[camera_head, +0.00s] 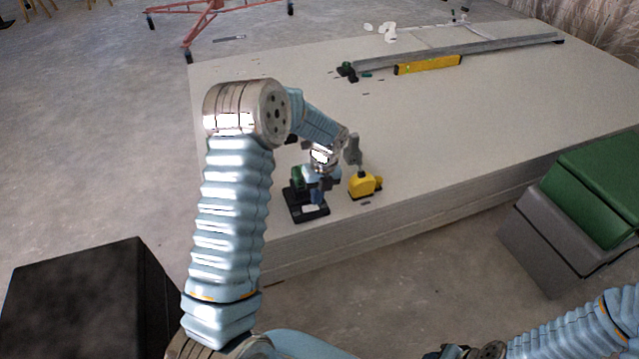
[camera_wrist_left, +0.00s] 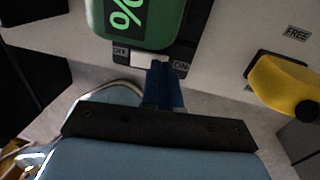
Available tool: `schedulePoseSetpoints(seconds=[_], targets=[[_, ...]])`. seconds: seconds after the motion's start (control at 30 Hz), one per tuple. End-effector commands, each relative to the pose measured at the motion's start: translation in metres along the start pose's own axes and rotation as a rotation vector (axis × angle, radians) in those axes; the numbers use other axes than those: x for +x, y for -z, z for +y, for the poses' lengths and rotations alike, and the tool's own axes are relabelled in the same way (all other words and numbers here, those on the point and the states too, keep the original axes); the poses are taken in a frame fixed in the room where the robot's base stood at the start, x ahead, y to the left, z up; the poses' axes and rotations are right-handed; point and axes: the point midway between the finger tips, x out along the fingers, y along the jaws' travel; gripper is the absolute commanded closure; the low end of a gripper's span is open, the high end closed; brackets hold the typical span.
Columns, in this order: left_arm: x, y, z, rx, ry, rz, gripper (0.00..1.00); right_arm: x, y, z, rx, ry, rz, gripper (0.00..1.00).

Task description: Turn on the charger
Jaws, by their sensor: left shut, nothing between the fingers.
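The charger (camera_head: 306,212) is a black base near the front left edge of the stacked panels, partly hidden by my left arm. In the left wrist view a green block (camera_wrist_left: 145,22) with a "%" sign sits on the charger. Below it is a white switch (camera_wrist_left: 147,60) between an OFF label on the left and an ON label on the right. My left gripper (camera_head: 317,188) is shut and empty. In the left wrist view its blue fingertips (camera_wrist_left: 161,68) are at the ON-side end of the switch; I cannot tell whether they touch it. My right gripper is not clearly visible.
A yellow tool (camera_head: 363,185) stands just right of the charger. A yellow level (camera_head: 428,65) and a long grey bar (camera_head: 470,46) lie farther back on the panels (camera_head: 480,120). Green and grey cases (camera_head: 595,190) stand at the right, a black box (camera_head: 90,300) at lower left.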

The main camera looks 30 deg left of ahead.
Motion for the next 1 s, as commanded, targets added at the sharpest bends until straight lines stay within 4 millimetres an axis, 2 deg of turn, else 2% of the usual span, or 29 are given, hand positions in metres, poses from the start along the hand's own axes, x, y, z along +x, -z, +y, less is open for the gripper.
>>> schedulePoseSetpoints(seconds=[0.2,1.0], targets=[[0.013,0.000,0.000,0.001,0.000,0.000,1.00,0.001,0.000,0.001,0.001,-0.001,0.001,0.57],[0.017,0.000,0.002,0.000,-0.053,0.004,1.00,-0.003,0.000,-0.002,-0.001,0.001,-0.001,0.57]])
